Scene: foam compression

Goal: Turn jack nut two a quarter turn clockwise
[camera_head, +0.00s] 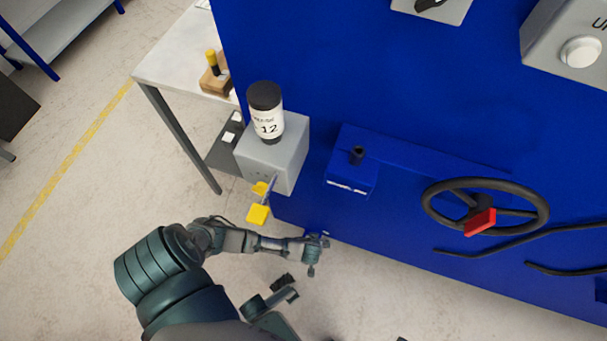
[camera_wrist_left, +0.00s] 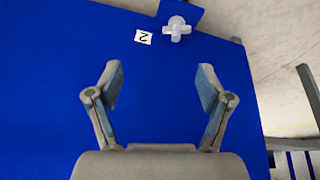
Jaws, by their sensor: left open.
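Jack nut two is a pale, cross-shaped knob (camera_wrist_left: 176,28) on a blue block at the top of the left wrist view. A white label with a 2 (camera_wrist_left: 143,37) sits just left of it, upside down in that view. My left gripper (camera_wrist_left: 160,78) is open and empty, its fingers spread below the knob in the picture and apart from it. In the head view my left arm reaches to the lower edge of the blue machine, where the nut cannot be made out. A dark, gripper-like part (camera_head: 286,288) lies lower down; its jaws are unclear.
The blue machine (camera_head: 350,80) carries a black handwheel (camera_head: 436,212) with a red grip, a blue block (camera_head: 350,178), and a grey box (camera_head: 265,160) bearing a black-capped jar (camera_head: 266,112). Yellow tabs (camera_head: 258,214) hang near my forearm.

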